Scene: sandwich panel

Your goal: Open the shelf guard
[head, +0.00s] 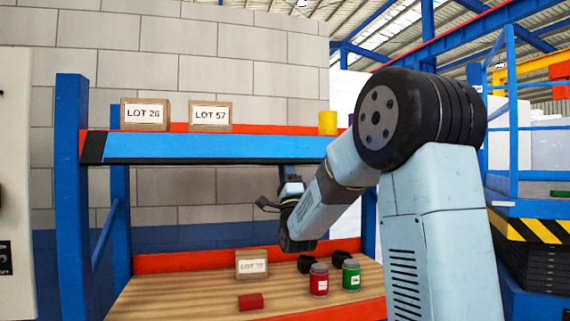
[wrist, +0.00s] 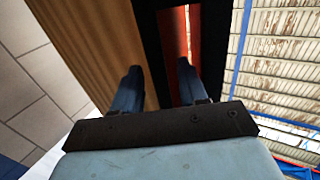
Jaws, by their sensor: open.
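My gripper (head: 278,194) is below this panel, over the lower shelf, partly hidden by my arm. In the wrist view my gripper (wrist: 158,85) points up with its fingers apart. A black bar (wrist: 158,55) and a red strip (wrist: 182,45) show beyond the fingers, beside a brown board (wrist: 95,40). I cannot tell whether the fingers touch the bar.
Boxes LOT 26 (head: 145,114) and LOT 57 (head: 210,116) and a yellow can (head: 327,123) stand on the upper shelf. The wooden lower shelf (head: 190,290) holds a box (head: 251,264), a red block (head: 250,301), red (head: 319,282) and green jars (head: 351,276).

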